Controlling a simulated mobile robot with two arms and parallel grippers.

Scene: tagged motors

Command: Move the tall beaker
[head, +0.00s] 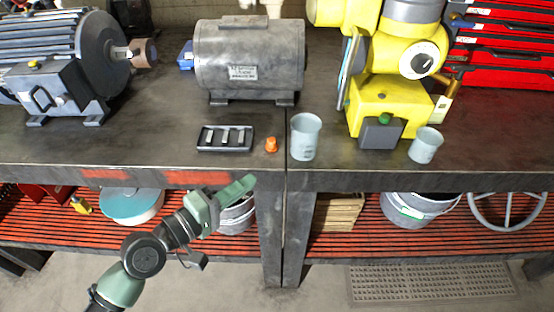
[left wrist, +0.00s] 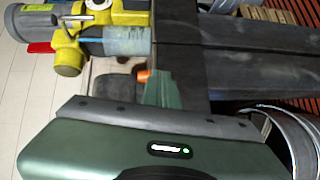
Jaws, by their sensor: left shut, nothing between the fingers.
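The tall beaker (head: 304,138), pale grey-blue, stands upright near the front edge of the dark workbench, right of an orange cone-like piece (head: 271,145). A shorter beaker (head: 425,147) of the same colour stands farther right, beside the yellow machine. My left gripper (head: 248,182) is shut and empty, in front of the bench edge, lower and left of the tall beaker and apart from it. In the left wrist view its green fingers (left wrist: 164,90) are together, and a pale blue cylinder, apparently the tall beaker (left wrist: 127,41), lies beyond them. My right gripper is not in view.
A black tray (head: 226,149) with metal pieces lies left of the orange piece. A grey motor (head: 248,60) and a yellow machine (head: 385,95) stand behind. The bench front edge (head: 200,178) is close to my left gripper. Buckets sit on the lower shelf.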

